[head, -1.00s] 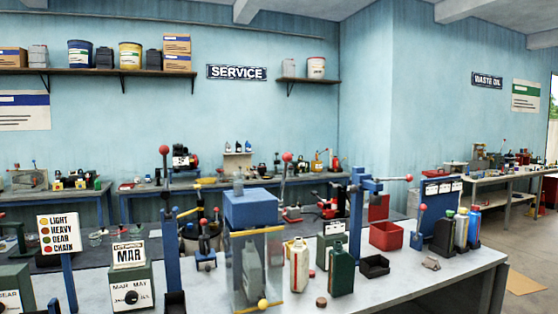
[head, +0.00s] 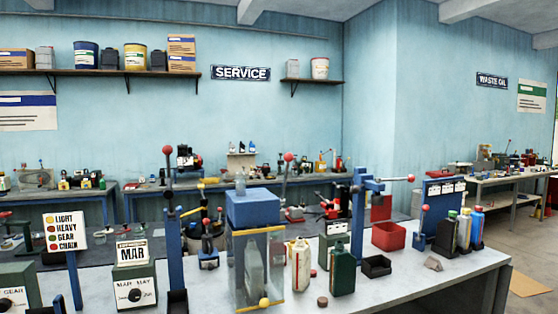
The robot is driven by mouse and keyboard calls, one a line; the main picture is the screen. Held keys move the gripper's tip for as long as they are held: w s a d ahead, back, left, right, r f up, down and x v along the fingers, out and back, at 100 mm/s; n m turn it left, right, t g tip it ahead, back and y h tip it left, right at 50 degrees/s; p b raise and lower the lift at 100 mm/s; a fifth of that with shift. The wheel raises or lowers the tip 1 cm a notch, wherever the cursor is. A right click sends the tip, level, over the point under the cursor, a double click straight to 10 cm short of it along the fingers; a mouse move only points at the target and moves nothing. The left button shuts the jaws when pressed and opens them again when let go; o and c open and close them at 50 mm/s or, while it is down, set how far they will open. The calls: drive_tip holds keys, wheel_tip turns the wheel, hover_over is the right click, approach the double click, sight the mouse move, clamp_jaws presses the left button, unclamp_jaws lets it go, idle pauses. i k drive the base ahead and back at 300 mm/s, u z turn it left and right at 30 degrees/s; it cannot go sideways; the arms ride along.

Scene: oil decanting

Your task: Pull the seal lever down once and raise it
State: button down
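No lever is labelled as the seal lever, so I cannot tell for sure which one it is. A tall blue stand (head: 171,245) at the left has an upright lever with a red ball (head: 168,150). A small blue lever with a red ball (head: 422,224) stands upright near the right end. My gripper cannot be made out in the head view.
A blue-topped clear cabinet (head: 254,208) holds a grey bottle. A cream bottle (head: 301,268) and green bottle (head: 342,270) stand beside it. A black tray (head: 377,266), red bin (head: 388,236) and several coloured bottles (head: 464,230) are farther right. The bench front right is clear.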

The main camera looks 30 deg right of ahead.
sight(288, 157)
drive_tip(key=u, duration=0.05)
drive_tip(key=i, duration=1)
drive_tip(key=z, duration=0.05)
